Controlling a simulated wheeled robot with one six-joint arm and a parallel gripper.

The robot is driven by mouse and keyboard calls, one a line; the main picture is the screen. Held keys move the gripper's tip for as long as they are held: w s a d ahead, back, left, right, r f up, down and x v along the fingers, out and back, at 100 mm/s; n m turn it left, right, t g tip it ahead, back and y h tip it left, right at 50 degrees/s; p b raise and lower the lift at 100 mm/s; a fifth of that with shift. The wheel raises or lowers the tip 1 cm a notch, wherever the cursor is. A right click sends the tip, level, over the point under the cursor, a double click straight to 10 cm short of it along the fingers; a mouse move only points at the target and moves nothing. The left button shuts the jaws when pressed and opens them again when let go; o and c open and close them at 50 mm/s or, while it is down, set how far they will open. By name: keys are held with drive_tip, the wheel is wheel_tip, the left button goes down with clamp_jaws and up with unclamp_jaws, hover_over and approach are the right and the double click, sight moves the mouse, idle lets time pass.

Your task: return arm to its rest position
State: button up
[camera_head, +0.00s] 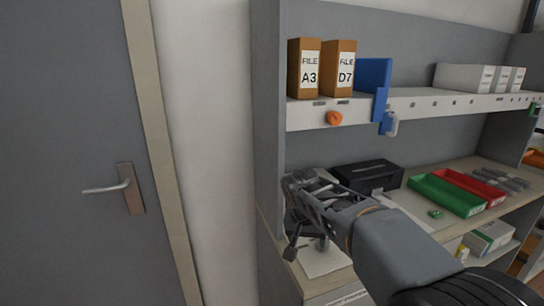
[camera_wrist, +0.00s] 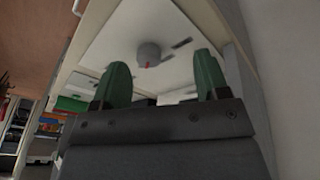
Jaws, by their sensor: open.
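My gripper (camera_head: 303,212) is at the left end of the grey shelf unit, above the lower worktop, with my arm reaching in from the bottom right. In the wrist view its two green fingers (camera_wrist: 161,60) stand well apart with nothing held between them. Beyond them is a pale panel with a small grey round piece (camera_wrist: 149,54) bearing a red mark; I cannot tell what it is. Several dark grey cartridge-like pieces (camera_head: 503,181) lie at the right of the worktop. My arm hides part of the worktop.
A black box (camera_head: 368,177), a green tray (camera_head: 446,194) and a red tray (camera_head: 470,186) stand on the worktop. A small green item (camera_head: 436,213) lies before the trays. The upper shelf (camera_head: 420,106) overhangs them and carries files. A closed door (camera_head: 62,120) is left.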

drive_tip(key=s+d+r+n+y+p, duration=0.1)
drive_tip(key=s+d+p, duration=0.1)
drive_tip(key=s, duration=0.6)
drive_tip(key=s+d+r+n+t+y+p, duration=0.1)
drive_tip(key=s+d+n+p, duration=0.1)
drive_tip(key=s, duration=0.7)
drive_tip(key=shift+d+p, duration=0.85)
drive_tip(key=shift+p, duration=0.4)
